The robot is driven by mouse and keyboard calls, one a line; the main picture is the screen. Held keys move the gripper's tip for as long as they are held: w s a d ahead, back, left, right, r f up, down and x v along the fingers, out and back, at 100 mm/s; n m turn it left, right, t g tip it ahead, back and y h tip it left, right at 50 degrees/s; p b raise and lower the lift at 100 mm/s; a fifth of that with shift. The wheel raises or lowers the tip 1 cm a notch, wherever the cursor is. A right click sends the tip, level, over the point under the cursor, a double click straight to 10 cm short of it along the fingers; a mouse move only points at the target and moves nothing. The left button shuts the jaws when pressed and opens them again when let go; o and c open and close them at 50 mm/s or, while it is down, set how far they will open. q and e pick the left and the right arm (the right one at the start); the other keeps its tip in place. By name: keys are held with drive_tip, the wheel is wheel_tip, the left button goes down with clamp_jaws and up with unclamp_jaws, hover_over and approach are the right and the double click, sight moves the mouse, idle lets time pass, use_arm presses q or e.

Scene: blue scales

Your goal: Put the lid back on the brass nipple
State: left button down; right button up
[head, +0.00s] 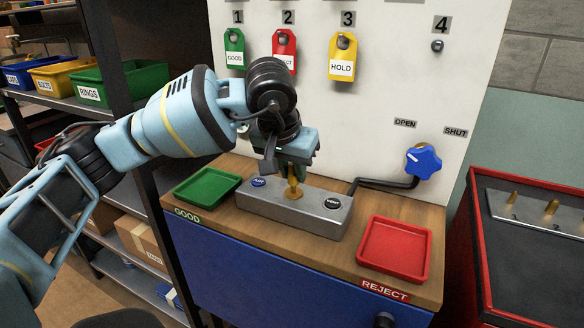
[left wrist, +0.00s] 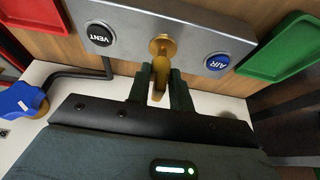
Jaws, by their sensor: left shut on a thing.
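The brass nipple (head: 294,193) stands upright in the middle of a grey metal block (head: 262,203), and it also shows in the left wrist view (left wrist: 162,46). My left gripper (head: 296,172) is right above it, pointing down. In the left wrist view its fingers (left wrist: 160,76) are shut on a slim brass piece (left wrist: 158,84), which looks like the lid. The held piece lines up with the nipple. I cannot tell whether the two touch or a small gap is left, as the fingers hide part of it. My right gripper is not in view.
The block carries a blue AIR button (head: 258,182) and a black VENT button (head: 333,204). A green tray (head: 207,187) lies left, a red tray (head: 394,249) right. A blue star knob (head: 424,161) on a bent pipe is at the panel. Tags hang above.

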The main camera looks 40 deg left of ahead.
use_arm(q)
drive_tip(key=c, duration=1.2)
unclamp_jaws()
drive_tip(key=shift+o, duration=0.6)
drive_tip(key=o, duration=0.4)
drive_tip(key=shift+r, duration=0.1)
drive_tip(key=shift+r+p, duration=1.15)
drive_tip(key=shift+r, duration=0.15)
drive_tip(key=shift+r+p, duration=1.85)
drive_tip(key=shift+r, duration=0.3)
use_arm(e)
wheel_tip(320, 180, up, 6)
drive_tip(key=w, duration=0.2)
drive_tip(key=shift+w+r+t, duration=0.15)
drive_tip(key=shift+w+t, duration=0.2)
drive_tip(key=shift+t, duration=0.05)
use_arm(q)
drive_tip(key=shift+c, duration=0.4)
